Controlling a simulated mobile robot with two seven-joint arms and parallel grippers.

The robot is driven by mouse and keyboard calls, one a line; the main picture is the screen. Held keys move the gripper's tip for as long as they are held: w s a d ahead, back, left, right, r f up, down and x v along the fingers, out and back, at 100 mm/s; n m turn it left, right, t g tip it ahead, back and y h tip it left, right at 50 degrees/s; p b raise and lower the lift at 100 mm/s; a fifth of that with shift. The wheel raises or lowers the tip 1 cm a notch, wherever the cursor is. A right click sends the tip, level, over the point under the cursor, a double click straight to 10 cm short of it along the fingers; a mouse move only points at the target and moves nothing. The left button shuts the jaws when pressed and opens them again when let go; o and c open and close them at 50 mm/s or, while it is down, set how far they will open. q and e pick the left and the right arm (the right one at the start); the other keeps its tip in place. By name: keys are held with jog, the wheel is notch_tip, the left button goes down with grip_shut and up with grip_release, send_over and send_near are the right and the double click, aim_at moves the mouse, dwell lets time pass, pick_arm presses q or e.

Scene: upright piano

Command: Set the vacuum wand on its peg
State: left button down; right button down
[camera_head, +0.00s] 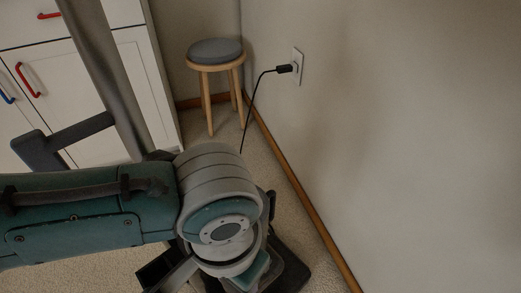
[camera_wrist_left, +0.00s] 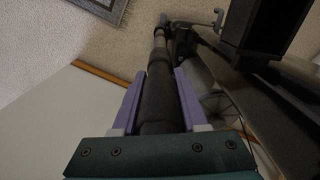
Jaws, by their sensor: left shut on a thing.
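In the left wrist view the purple fingers of my left gripper (camera_wrist_left: 157,92) are shut around a dark round tube, the vacuum wand (camera_wrist_left: 160,62). The wand runs away from the fingers towards a dark fitting near the carpet. In the head view my left arm's thick wrist hides the fingers and the held part of the wand. A grey slanted post (camera_head: 112,75) with a dark side bracket (camera_head: 75,138) stands behind that arm. I cannot clearly make out the peg. My right gripper is not in view.
A stool (camera_head: 215,52) with a grey seat stands in the corner. A black cord (camera_head: 249,115) hangs from a wall outlet (camera_head: 297,66) to the right. White drawers (camera_head: 150,85) stand at the left. A dark base (camera_head: 292,272) sits on the carpet near the wall.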

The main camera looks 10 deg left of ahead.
pick_arm(q)
jog(key=shift+f, duration=0.35)
jog(key=shift+p, duration=0.6)
dwell(1.6)
jog(key=shift+f+b, duration=2.25)
jog(key=shift+f, duration=0.45)
dwell(1.0)
jog(key=shift+c, duration=1.8)
grip_release()
notch_tip(320, 180, up, 10)
jog(key=p, duration=0.6)
